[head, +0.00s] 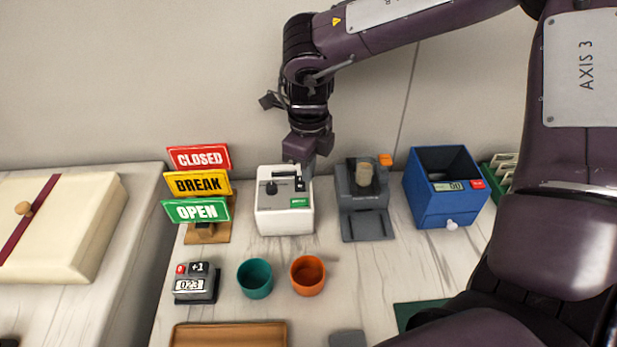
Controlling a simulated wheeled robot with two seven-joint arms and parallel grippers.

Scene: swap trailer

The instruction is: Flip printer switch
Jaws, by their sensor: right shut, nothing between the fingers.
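A small white printer (284,221) with a dark slot and dark controls on its top stands at the back of the counter. A green label shows on its front right. My right gripper (301,169) points down over the printer's back right corner, shut and empty, close to the dark control there. I cannot tell whether its fingertips touch the printer. The switch's position is too small to tell. My left gripper is not in view.
A grey device (366,224) stands just right of the printer, then a blue box (441,204). Stacked signs (202,184) stand left. A teal cup (255,279), an orange cup (308,275) and a counter device (196,283) are in front. A wooden tray (228,335) lies nearer.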

